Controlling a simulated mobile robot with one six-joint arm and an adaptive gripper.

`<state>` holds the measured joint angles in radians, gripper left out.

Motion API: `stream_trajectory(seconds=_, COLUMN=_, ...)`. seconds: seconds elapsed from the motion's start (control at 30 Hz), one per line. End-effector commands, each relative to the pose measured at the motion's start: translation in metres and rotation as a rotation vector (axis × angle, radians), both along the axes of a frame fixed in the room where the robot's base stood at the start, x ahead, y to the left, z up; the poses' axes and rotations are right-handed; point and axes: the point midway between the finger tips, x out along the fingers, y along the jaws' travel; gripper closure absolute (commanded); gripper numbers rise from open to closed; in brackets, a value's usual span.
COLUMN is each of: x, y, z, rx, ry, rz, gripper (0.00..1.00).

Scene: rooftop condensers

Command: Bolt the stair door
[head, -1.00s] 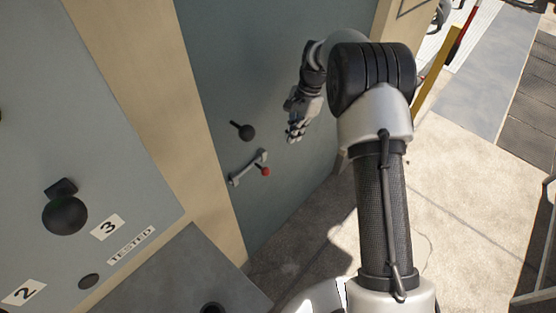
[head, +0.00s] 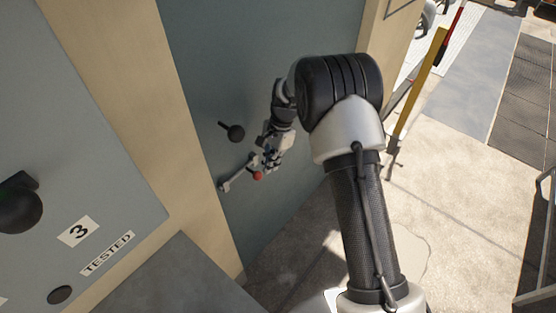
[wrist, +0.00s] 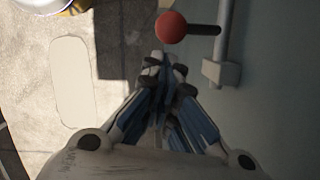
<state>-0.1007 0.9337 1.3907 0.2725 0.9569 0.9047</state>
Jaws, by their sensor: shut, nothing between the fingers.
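The stair door (head: 250,75) is a grey-blue panel in a beige frame. A metal bolt (head: 236,178) is mounted low on it and carries a small red knob (head: 257,176). My gripper (head: 270,164) is at the right end of the bolt, close to the red knob; contact cannot be told. In the wrist view the gripper (wrist: 165,70) is shut and empty, with the red knob (wrist: 171,27) on its dark stem just beyond the fingertips. Part of the bolt bar (wrist: 223,45) shows to the right.
A grey panel (head: 75,130) with a large black knob, a "3" label and a "TESTED" label stands at the left. A yellow post (head: 422,82) and a metal rail (head: 545,240) stand at the right. Sunlit paving (head: 455,190) between them is clear.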

Motion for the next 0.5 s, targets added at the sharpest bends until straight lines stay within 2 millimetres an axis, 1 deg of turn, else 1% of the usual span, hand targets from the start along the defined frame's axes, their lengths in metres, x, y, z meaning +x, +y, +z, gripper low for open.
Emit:
stream_trajectory(seconds=0.1, x=-0.0024, y=0.0034, z=0.0011, rx=0.0, ry=0.0, rz=-0.001, gripper=1.0)
stream_trajectory(seconds=0.4, x=-0.0028, y=0.004, z=0.0016, rx=0.0, ry=0.0, rz=-0.001, gripper=1.0)
stream_trajectory(seconds=0.5, x=-0.0092, y=0.0112, z=0.0026, rx=0.0, ry=0.0, rz=0.001, gripper=1.0)
